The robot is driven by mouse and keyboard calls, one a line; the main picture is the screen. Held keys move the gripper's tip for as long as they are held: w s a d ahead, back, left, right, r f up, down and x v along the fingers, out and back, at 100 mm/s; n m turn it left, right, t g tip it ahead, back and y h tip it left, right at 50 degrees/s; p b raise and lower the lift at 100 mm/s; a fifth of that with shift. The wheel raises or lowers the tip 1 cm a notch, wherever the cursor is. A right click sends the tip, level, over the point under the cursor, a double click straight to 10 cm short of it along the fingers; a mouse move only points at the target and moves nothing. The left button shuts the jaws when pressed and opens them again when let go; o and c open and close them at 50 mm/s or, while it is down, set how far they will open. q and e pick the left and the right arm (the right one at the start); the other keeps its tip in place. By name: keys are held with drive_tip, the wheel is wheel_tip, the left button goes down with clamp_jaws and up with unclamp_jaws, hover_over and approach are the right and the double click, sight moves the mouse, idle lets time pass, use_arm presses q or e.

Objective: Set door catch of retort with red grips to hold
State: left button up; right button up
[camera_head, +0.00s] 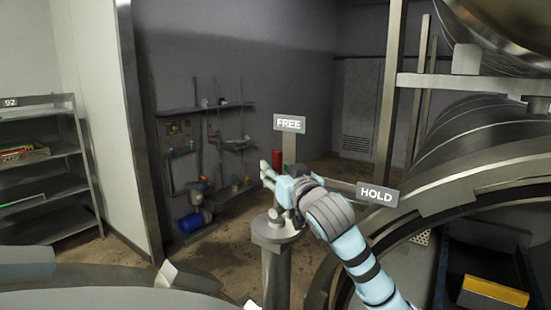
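The door catch stands on a grey metal post (271,255) in the middle of the head view. A FREE plate (289,123) stands above it, and a HOLD plate (377,194) is to the right. A red grip (277,158) shows just below and left of the FREE plate, its lower part hidden by my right gripper. My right gripper (267,176) is at the catch, its fingers pointing left, close to the red grip. I cannot tell whether it touches the grip or how far its fingers are shut. My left gripper is out of view.
The open round retort (465,190) fills the right side, with a yellow item (495,292) inside. A curved metal rim (100,278) crosses the lower left. A grey shelf rack (50,190) stands at left. Wall shelves (205,109) and a blue container (191,222) are behind.

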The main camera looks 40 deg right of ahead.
drive_tip(key=shift+x, duration=1)
drive_tip(key=shift+s+r, duration=0.1)
drive_tip(key=shift+s, duration=0.4)
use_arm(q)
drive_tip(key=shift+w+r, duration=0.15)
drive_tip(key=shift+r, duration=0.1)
use_arm(e)
drive_tip(key=shift+w, duration=0.15)
clamp_jaws()
